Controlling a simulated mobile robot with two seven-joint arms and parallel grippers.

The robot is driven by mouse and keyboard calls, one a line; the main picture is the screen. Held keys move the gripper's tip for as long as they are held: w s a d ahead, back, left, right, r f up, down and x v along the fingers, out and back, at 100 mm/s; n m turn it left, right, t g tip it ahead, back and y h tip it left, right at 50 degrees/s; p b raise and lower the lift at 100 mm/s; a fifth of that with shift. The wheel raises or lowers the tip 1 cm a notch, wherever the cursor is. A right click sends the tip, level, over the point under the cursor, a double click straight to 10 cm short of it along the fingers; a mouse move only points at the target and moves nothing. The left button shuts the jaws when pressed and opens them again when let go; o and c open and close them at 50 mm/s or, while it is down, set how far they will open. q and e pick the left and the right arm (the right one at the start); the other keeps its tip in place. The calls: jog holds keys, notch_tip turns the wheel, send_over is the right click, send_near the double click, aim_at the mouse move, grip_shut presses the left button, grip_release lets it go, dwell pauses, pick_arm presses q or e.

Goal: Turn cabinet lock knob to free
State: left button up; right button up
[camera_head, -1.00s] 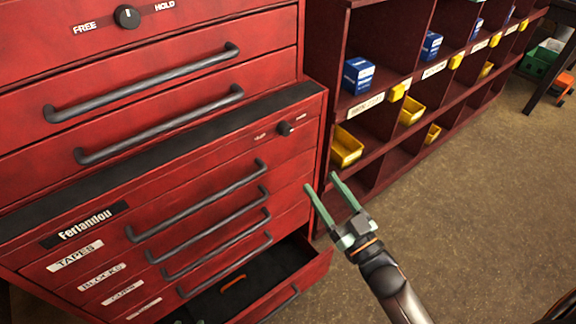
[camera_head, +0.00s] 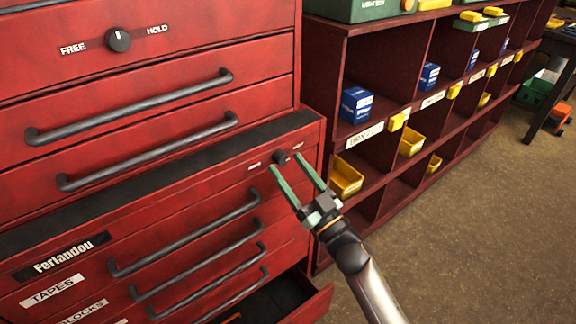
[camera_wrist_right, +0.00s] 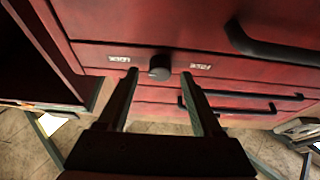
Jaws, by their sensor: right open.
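The red cabinet (camera_head: 150,200) has two dark lock knobs. The upper knob (camera_head: 119,40) sits between the labels FREE and HOLD, its white mark pointing up. The lower knob (camera_head: 280,157) sits near the right end of the lower chest's top strip, between two small labels too small to read. My right gripper (camera_head: 290,166) is open, its green fingertips close to the lower knob. In the right wrist view the knob (camera_wrist_right: 159,67) shows between and just beyond the two open fingers (camera_wrist_right: 160,80); I cannot tell if they touch it. My left gripper is not in view.
Long grey drawer handles (camera_head: 185,243) stick out below and left of the lower knob. A bottom drawer (camera_head: 305,300) stands open. A dark red shelf (camera_head: 345,140) with yellow bins (camera_head: 345,178) and blue boxes (camera_head: 356,104) stands at right. The floor (camera_head: 480,220) at right is clear.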

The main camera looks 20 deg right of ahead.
jog(key=shift+w+a+r, duration=0.2)
jog(key=shift+w, duration=0.3)
grip_shut()
dwell(0.3)
